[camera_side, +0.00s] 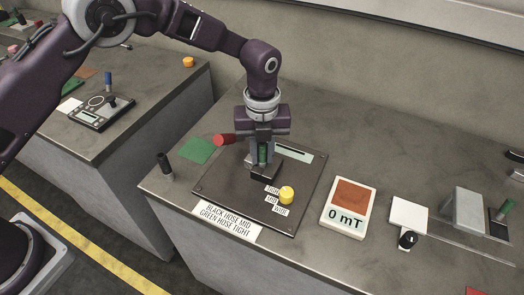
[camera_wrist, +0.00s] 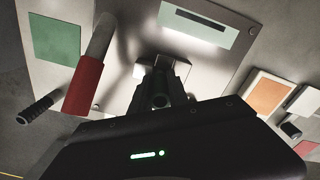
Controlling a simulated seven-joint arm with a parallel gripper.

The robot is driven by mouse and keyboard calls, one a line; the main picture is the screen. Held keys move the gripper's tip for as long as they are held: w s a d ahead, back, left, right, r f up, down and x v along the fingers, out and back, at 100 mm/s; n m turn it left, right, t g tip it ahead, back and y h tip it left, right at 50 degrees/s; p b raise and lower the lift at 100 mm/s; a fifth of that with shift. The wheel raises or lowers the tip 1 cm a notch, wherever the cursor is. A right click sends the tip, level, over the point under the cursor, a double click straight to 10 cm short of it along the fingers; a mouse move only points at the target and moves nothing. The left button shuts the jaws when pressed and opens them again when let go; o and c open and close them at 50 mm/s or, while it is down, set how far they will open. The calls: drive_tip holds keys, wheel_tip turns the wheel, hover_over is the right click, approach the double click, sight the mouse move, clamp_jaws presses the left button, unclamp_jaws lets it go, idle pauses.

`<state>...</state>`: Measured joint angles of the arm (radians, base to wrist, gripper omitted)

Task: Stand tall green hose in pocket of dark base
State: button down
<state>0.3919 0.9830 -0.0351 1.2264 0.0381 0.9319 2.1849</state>
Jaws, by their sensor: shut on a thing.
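The green hose (camera_side: 263,154) is upright between the fingers of my gripper (camera_side: 262,157), which is shut on it. Its lower end is at the small dark base (camera_side: 264,174) on the dark plate; the fingers hide part of both, so I cannot tell how deep it sits in the pocket. In the wrist view my gripper (camera_wrist: 160,94) is above the base (camera_wrist: 147,73), and the round end of the hose (camera_wrist: 159,100) shows dark between the fingers.
A red-handled lever (camera_side: 225,140) stands close left of my gripper. A black hose (camera_side: 165,166) and green mat (camera_side: 197,150) are left of the plate (camera_side: 228,190). A yellow knob (camera_side: 286,195) is in front, and a meter reading 0 mT (camera_side: 347,207) is right.

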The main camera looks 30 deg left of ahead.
drive_tip(key=shift+f, duration=0.15)
drive_tip(key=c, duration=1.2)
unclamp_jaws()
wheel_tip(320, 180, up, 6)
drive_tip(key=shift+r, duration=0.2)
drive_tip(key=shift+a+r, duration=0.15)
drive_tip(key=shift+r, duration=0.6)
drive_tip(key=s+a+r+n+t, duration=0.1)
drive_tip(key=s+a+r+n, duration=0.45)
drive_tip(key=r+n, duration=0.2)
drive_tip(key=s+a+r+n+t, duration=0.2)
drive_tip(key=s+a+r+n, duration=0.35)
drive_tip(key=r, duration=0.35)
drive_tip(key=s+a+n+t, duration=0.1)
drive_tip(key=s+a+n, duration=0.1)
drive_tip(key=s+n, duration=0.3)
drive_tip(key=s+a+n, duration=0.3)
drive_tip(key=s+n, duration=0.3)
drive_tip(key=s, duration=0.1)
drive_tip(key=s+a+n+t, duration=0.1)
drive_tip(key=s+a+n, duration=0.2)
drive_tip(key=s+n, duration=0.3)
drive_tip(key=shift+s+a+f+t, duration=0.2)
drive_tip(key=shift+s+f+t, duration=0.15)
drive_tip(key=shift+s, duration=0.15)
